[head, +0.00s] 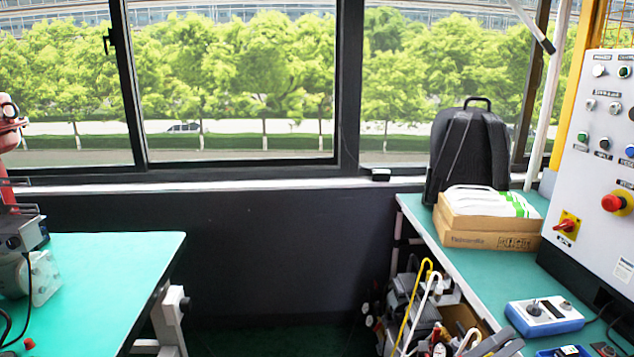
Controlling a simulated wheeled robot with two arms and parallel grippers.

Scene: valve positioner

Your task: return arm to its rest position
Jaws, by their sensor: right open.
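My right gripper (492,342) shows only in part at the bottom edge of the head view, low beside the front edge of the right bench. Its dark grey fingers are open, and I see nothing held between them. The rest of the right arm is out of frame. My left gripper is not in view. A grey valve device with a clear cover (40,277) stands on the left green-topped table (110,265), cut off by the left picture edge.
The right bench (450,245) carries a cardboard box (485,238), a black backpack (468,150), a blue-and-white control box (544,315) and a tall control panel (600,170). Tools and cane-like handles (420,300) crowd below it. The floor gap between the tables looks clear.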

